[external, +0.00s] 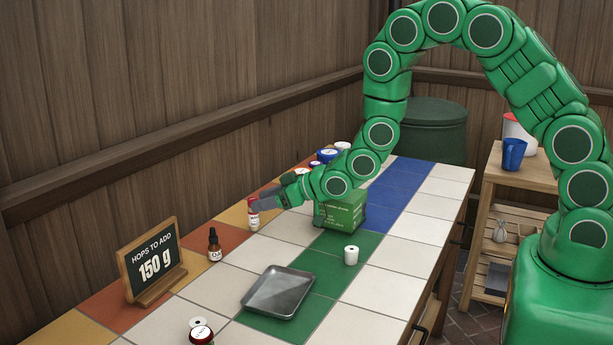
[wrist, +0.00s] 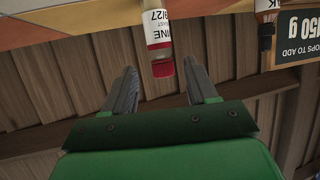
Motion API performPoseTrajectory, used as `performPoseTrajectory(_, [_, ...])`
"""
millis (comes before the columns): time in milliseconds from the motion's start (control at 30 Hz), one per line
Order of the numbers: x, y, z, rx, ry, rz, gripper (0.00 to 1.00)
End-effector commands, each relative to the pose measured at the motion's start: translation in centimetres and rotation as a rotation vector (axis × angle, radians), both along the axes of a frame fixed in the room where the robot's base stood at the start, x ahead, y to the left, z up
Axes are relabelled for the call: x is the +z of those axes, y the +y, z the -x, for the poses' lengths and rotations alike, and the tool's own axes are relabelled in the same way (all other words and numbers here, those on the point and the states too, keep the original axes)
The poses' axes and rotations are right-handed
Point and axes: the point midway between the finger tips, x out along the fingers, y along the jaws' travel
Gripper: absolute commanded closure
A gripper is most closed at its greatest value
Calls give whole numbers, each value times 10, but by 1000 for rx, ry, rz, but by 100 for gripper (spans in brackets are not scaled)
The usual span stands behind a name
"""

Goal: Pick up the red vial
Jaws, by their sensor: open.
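The red vial (external: 253,214) stands upright on the tiled table near the back edge, by the wooden wall. It has a red cap and a white label with a red band. In the wrist view the vial (wrist: 158,40) appears upside down, its red cap pointing into the gap between the fingers. My gripper (external: 263,199) is beside the vial in the external view, reaching from the right. In the wrist view my gripper (wrist: 158,88) is open, with one finger on each side of the cap and clear space around it.
A dropper bottle (external: 214,245) and a "150 g" sign (external: 153,262) stand left of the vial. A green box (external: 340,211) sits under my arm. A metal tray (external: 278,292) and a white roll-shaped item (external: 351,255) are nearer the front. Several jars (external: 327,156) stand behind.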

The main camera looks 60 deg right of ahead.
Motion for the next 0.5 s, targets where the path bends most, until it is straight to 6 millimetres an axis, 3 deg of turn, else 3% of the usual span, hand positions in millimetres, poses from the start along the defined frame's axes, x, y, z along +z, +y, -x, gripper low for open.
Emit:
performPoseTrajectory(233, [-5,4,-10,-1,3,-1,42])
performPoseTrajectory(500, [-14,14,-39,-1,0,-2,42])
